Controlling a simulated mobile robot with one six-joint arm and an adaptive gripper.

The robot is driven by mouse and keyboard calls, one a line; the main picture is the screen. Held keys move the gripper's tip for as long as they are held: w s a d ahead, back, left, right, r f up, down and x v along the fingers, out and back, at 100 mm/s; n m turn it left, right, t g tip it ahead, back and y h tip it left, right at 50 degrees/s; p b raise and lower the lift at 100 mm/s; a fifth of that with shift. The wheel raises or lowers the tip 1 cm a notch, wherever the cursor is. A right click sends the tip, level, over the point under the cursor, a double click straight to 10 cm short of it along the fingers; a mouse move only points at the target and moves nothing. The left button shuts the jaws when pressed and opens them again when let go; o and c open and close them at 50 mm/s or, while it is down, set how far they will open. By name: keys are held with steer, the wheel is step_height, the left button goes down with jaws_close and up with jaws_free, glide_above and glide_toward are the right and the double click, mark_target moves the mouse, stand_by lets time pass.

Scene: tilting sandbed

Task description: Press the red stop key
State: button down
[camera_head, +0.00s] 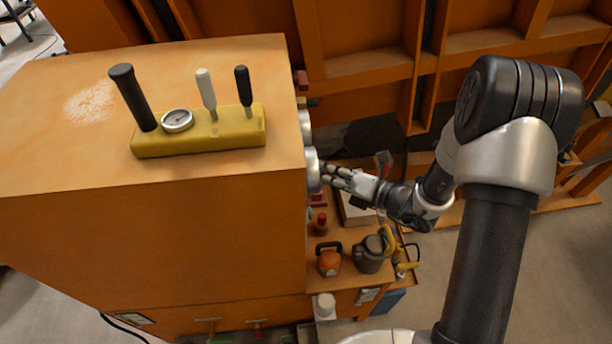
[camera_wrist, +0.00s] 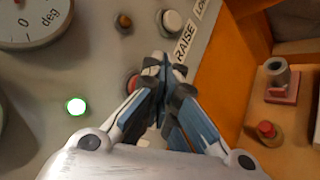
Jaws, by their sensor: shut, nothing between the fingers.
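In the wrist view, a red round key (camera_wrist: 132,84) in a dark ring sits on the grey control panel (camera_wrist: 70,62). My gripper covers part of it, so I cannot tell which legend it carries. My gripper (camera_wrist: 158,72) is shut and empty, its fingertips just right of the red key and in front of the panel. I cannot tell whether they touch the panel. In the head view my gripper (camera_head: 330,172) is beside the right side of the orange cabinet, near round gauges; the panel face and the red key are hidden there.
The wrist view shows a dial (camera_wrist: 30,22), a lit green lamp (camera_wrist: 76,106), a white button (camera_wrist: 172,20) and a "RAISE" label (camera_wrist: 185,42). An orange shelf to the right holds a red-topped knob (camera_wrist: 267,130). In the head view, a yellow lever block (camera_head: 200,135) tops the cabinet (camera_head: 230,70).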

steer(key=shift+s+a, duration=0.1)
steer(key=shift+a, duration=0.3)
steer(key=shift+s+a, duration=0.1)
steer(key=shift+a, duration=0.35)
stand_by(0.7)
steer(key=shift+d, duration=0.1)
steer(key=shift+w+d, duration=0.2)
steer(key=shift+d, duration=0.6)
steer(key=shift+d+p, duration=0.1)
steer(key=shift+p, duration=0.2)
steer(key=d, duration=0.2)
steer(key=w+d, duration=0.1)
steer(key=d, duration=0.1)
steer(key=shift+d+p, duration=0.35)
steer(key=shift+p, duration=0.05)
stand_by(0.5)
